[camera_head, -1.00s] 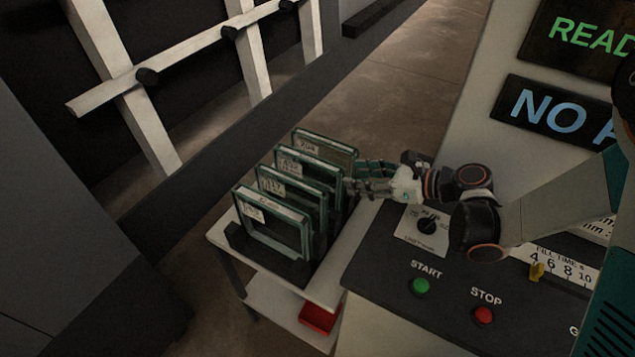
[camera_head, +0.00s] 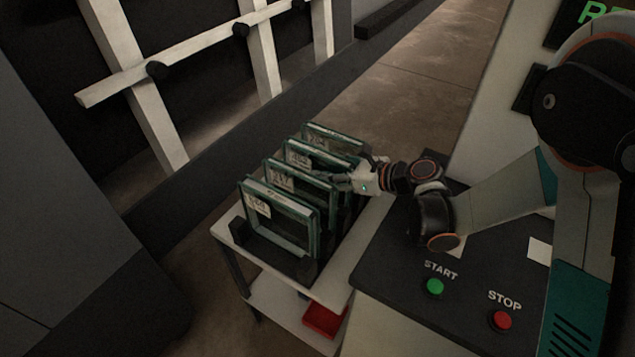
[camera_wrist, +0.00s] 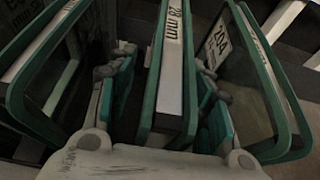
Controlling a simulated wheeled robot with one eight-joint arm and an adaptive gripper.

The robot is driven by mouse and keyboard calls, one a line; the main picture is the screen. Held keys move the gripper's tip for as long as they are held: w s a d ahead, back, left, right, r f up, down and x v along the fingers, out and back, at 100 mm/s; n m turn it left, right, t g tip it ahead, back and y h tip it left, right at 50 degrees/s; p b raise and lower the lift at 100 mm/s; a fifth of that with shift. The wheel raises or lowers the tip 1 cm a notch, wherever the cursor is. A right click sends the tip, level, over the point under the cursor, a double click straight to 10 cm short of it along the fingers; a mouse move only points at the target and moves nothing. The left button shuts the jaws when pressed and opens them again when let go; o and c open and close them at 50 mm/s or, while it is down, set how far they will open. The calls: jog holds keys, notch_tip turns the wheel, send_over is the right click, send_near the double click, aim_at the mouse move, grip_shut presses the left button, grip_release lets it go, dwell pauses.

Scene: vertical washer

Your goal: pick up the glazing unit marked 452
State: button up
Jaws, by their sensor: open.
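Several teal-edged glazing units stand upright in a row on a small cart. The front unit (camera_head: 281,240), the one behind it (camera_head: 298,184), the third (camera_head: 303,156) and the rearmost (camera_head: 336,138) carry white labels too small to read surely in the head view; I cannot read 452 on any. My gripper (camera_head: 328,176) is over the row's right side, near the third unit. In the wrist view my open gripper (camera_wrist: 163,85) has one finger on each side of a unit with "28 mm" on its edge (camera_wrist: 171,60). The unit to its right (camera_wrist: 245,85) is marked 204.
The cart (camera_head: 228,226) has a lower shelf with a red bin (camera_head: 323,320). A dark control panel (camera_head: 395,285) with green START (camera_head: 435,287) and red STOP (camera_head: 501,320) buttons is close on the right. A dark rail and white frame (camera_head: 140,100) stand behind left.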

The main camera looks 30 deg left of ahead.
grip_shut()
jog(key=shift+r, duration=0.1)
dwell(0.3)
